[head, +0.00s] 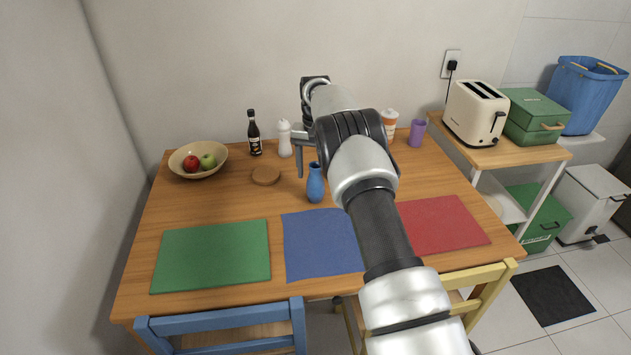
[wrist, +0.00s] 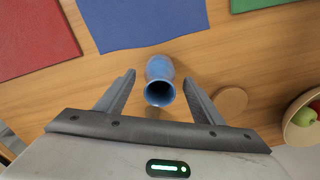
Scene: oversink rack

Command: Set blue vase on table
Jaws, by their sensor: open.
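The blue vase (head: 315,183) stands upright on the wooden table (head: 183,213), just behind the blue placemat (head: 318,245). In the wrist view the blue vase (wrist: 159,80) shows its open mouth between my finger tips, with a gap on each side. My gripper (head: 305,165) is open and empty, pointing down above and slightly behind the vase. In the wrist view my gripper (wrist: 162,84) has both fingers spread apart. Part of my arm hides the table to the right of the vase in the head view.
A brown round coaster (head: 266,176) lies left of the vase. A dark bottle (head: 254,133), a white bottle (head: 285,139) and a fruit bowl (head: 185,150) stand at the back left. A purple cup (head: 417,133) is at the back right. Green (head: 212,255) and red (head: 443,224) placemats lie in front.

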